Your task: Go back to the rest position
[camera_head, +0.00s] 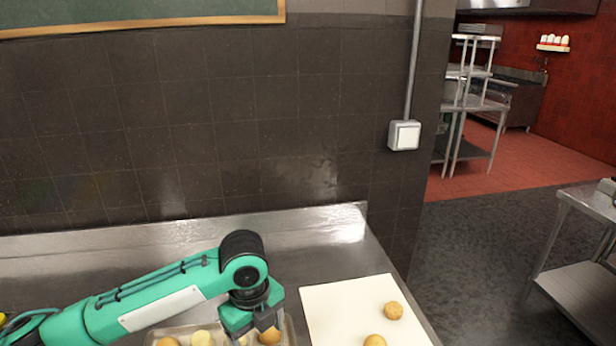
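My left arm comes in from the left over the steel counter, and my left gripper (254,322) points down at the bottom of the view. It is over a clear tray (289,331) that holds several round golden-brown pieces. One round piece (270,336) is right at the fingers; I cannot tell whether they hold it. The fingertips are partly cut off by the frame edge. My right gripper is not in view.
A white board (333,306) lies right of the tray, with two round pieces (393,310) on it. The steel counter (310,235) is clear behind them, up to the tiled wall. A steel table (590,285) stands at the far right across open floor.

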